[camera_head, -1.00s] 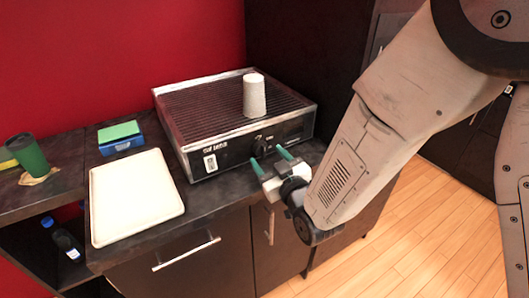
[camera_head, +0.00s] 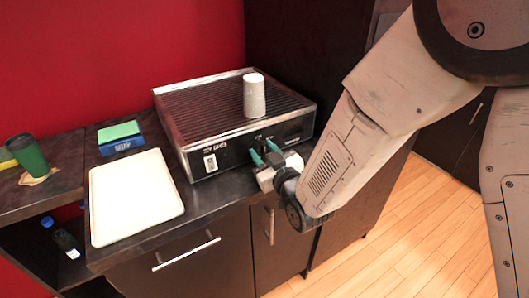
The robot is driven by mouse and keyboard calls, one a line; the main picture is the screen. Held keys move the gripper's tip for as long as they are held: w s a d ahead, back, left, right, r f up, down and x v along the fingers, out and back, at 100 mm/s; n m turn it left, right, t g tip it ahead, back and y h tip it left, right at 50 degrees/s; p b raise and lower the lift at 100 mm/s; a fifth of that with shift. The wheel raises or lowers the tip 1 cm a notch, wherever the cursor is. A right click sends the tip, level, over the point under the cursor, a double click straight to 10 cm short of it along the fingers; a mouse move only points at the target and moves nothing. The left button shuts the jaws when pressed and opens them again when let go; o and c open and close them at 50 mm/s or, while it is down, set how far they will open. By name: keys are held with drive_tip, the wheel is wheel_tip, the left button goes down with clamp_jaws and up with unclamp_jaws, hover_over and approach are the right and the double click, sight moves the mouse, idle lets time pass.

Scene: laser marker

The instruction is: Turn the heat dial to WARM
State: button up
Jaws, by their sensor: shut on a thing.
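The cup-warming grill (camera_head: 189,104) stands on the dark counter, with a black front panel carrying white lettering and a white switch plate (camera_head: 210,163). The heat dial is on the right part of this front panel; it is mostly hidden behind my fingertips and its setting cannot be read. My gripper (camera_head: 263,152) reaches the panel from the front right, its two green fingers close together at the dial. It is shut on the dial.
A white cup (camera_head: 254,98) stands upside down on the grill. A white tray (camera_head: 135,197) lies left of it, with a blue and green box (camera_head: 120,139) behind. A green cup (camera_head: 28,155) stands at far left. A dark bottle (camera_head: 64,240) is on the shelf below.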

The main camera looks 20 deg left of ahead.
drive_tip(key=shift+m, duration=0.3)
drive_tip(key=m, duration=0.5)
drive_tip(key=shift+w+d+m+g, duration=0.1)
drive_tip(key=shift+m+g, duration=0.2)
drive_tip(key=m, duration=0.4)
drive_tip(key=shift+w+d+m, duration=0.1)
drive_tip(key=shift+m, duration=0.3)
drive_tip(key=o, duration=1)
drive_tip(key=v, duration=0.7)
drive_tip(key=shift+s+d+r, duration=0.2)
drive_tip(key=shift+s+d, duration=0.05)
drive_tip(key=shift+d, duration=0.05)
